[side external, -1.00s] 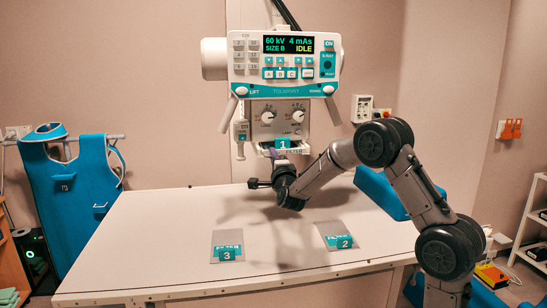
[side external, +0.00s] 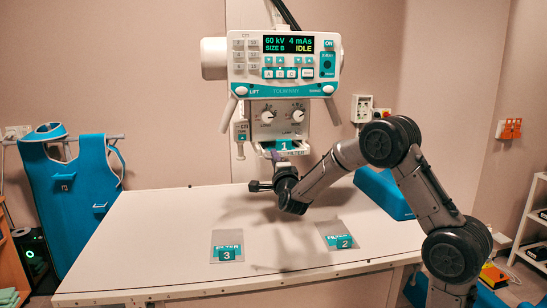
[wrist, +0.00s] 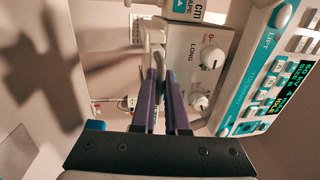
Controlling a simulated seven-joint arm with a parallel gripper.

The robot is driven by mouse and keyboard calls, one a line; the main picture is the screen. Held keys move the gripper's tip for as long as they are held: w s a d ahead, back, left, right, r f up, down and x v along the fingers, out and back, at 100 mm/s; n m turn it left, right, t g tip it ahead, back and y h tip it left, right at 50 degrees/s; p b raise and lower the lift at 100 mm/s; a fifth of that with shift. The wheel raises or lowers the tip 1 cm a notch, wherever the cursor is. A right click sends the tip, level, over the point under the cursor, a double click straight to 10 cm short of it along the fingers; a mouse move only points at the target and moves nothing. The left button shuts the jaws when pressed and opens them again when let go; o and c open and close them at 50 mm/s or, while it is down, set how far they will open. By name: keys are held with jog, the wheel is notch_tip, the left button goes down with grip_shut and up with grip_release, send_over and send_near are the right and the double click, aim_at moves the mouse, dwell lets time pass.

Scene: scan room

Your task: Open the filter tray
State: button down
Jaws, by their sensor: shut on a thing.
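The filter tray (side external: 297,153) shows under the X-ray head in the side external view, with a teal filter marked 1 (side external: 283,146) in it. It stands somewhat out of the front of the head. My gripper (side external: 277,162) is just below and in front of the tray's front edge, shut on the tray's handle. In the wrist view the two purple fingers of my gripper (wrist: 163,78) point at the head, beside its knob panel (wrist: 190,65). The fingers largely hide the handle, and the tray's inside is hard to see.
The control panel (side external: 285,65) hangs above the tray with handles on both sides. Filter plates marked 3 (side external: 227,240) and 2 (side external: 337,235) lie on the white table (side external: 150,235). A blue cushion (side external: 385,195) lies at the table's right. The table's left side is clear.

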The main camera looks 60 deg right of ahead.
jog(key=r+v, duration=0.3)
jog(key=v, duration=1.2)
jog(key=shift+s+a+f, duration=0.2)
jog(key=shift+s+a, duration=0.25)
jog(key=shift+a, duration=0.05)
jog(key=c, duration=0.9)
grip_release()
jog(key=v, duration=1.3)
jog(key=shift+s+a, duration=0.25)
